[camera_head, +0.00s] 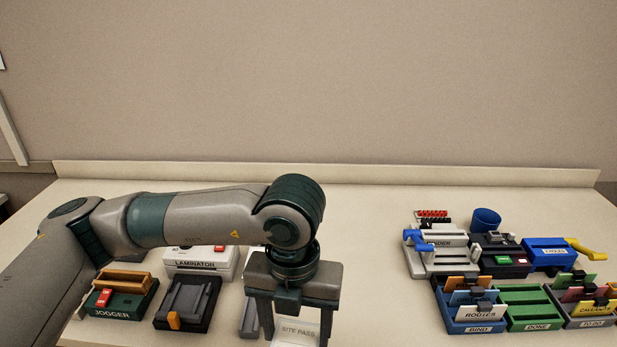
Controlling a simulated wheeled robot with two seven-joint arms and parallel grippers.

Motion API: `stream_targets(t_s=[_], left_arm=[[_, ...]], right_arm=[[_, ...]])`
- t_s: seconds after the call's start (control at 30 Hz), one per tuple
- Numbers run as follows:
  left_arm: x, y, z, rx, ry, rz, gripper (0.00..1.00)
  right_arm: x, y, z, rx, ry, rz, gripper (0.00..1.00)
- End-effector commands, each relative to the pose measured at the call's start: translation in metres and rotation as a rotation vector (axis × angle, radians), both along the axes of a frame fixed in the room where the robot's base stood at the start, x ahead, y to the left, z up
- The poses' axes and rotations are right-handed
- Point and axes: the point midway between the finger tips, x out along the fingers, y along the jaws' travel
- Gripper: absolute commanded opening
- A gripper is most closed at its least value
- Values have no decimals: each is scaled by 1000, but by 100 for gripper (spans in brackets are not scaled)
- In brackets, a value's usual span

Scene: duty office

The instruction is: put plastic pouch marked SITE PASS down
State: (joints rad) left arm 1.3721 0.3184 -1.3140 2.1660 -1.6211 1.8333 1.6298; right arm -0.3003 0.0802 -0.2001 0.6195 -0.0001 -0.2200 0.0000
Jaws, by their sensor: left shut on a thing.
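My left gripper (296,322) reaches in from the left and points down near the table's front edge. It is shut on the plastic pouch marked SITE PASS (298,333), a pale sheet between the fingers with its lower part cut off by the picture's bottom edge. I cannot tell whether the pouch touches anything below it. My right gripper is not in view.
The jogger (122,297), a dark device (187,303) and the laminator (195,262) stand left of my gripper; a grey thing (249,321) is partly hidden beside it. At right are the binder (440,258), BIND tray (478,327) and DONE tray (529,307). Table between is bare.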

Motion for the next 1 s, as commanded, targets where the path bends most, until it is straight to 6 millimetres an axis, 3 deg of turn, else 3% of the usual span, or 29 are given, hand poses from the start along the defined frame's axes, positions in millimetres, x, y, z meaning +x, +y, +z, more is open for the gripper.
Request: stream_targets(t_s=[0.37, 1.0], left_arm=[[7, 19, -7, -5, 1, -304, 41], [20, 70, -25, -15, -4, -1144, 41]], right_arm=[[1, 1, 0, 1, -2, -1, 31], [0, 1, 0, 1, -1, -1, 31]])
